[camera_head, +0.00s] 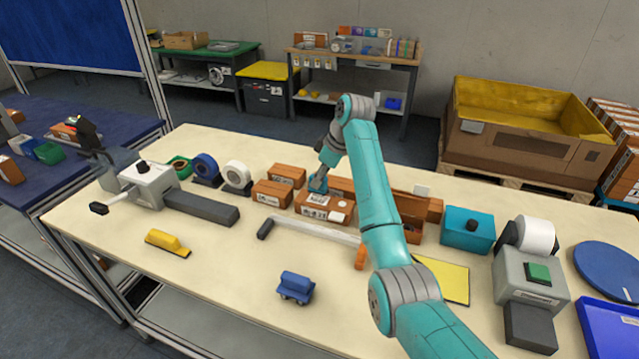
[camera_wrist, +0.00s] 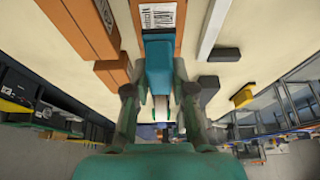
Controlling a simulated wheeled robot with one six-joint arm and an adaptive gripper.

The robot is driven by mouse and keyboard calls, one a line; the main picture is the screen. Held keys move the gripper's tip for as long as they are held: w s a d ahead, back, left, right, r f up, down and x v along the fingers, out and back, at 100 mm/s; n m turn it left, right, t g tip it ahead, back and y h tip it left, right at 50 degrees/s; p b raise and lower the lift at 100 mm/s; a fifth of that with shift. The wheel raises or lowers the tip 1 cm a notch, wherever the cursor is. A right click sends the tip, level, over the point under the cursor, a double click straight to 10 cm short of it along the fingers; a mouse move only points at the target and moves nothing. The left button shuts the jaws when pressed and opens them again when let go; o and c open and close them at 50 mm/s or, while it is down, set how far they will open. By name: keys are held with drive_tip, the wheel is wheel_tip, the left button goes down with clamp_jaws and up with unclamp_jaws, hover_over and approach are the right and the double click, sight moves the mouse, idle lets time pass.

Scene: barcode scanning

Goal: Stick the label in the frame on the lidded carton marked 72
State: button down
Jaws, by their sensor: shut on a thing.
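My gripper (camera_head: 318,177) is low over the row of brown cartons at the back middle of the table. It is shut on a blue block-shaped tool (camera_head: 318,186), which also shows between the fingers in the wrist view (camera_wrist: 158,65). The tool's far end is at a brown carton (camera_head: 325,208) with white printed labels; a barcode label (camera_wrist: 158,18) shows just beyond the tool. Whether they touch is unclear. Other brown cartons (camera_head: 286,176) (camera_head: 271,194) stand beside it. I cannot read the number 72 on any carton, and cannot make out a label frame.
A grey bar (camera_head: 310,230) lies in front of the cartons. An open carton (camera_head: 408,230) and teal box (camera_head: 467,230) stand right. A label printer (camera_head: 530,275), yellow sheet (camera_head: 447,280), blue stamp-like object (camera_head: 295,287) and yellow tool (camera_head: 167,242) are around.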

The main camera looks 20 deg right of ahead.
drive_tip(key=shift+r, duration=1.85)
